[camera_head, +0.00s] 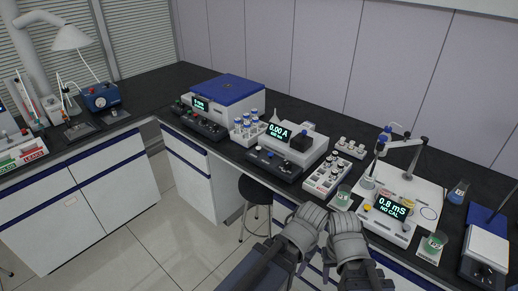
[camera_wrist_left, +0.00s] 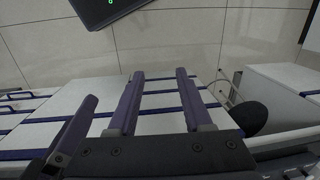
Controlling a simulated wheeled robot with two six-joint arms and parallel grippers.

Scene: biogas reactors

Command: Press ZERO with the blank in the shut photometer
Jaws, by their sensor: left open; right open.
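The photometer (camera_head: 313,131) stands on the dark bench in the middle of the head view. Its display (camera_head: 278,130) reads 0.00 A, with a smaller line beneath. A dark block (camera_head: 302,141) sits on its top right and looks shut; the blank cannot be seen. A black key panel (camera_head: 272,164) with small buttons lies in front; their labels are too small to read. My right gripper (camera_head: 345,224) is open, low in front of the bench, apart from the photometer. My left gripper (camera_wrist_left: 159,76) is open and empty over floor and cabinet fronts in the left wrist view.
A rack of vials (camera_head: 327,177) stands right of the photometer, another vial rack (camera_head: 245,130) left of it. A conductivity meter (camera_head: 390,207) reading 0.8 mS NO CAL is further right. A blue-lidded device (camera_head: 227,90) stands behind left. A black stool (camera_head: 256,189) is below the bench.

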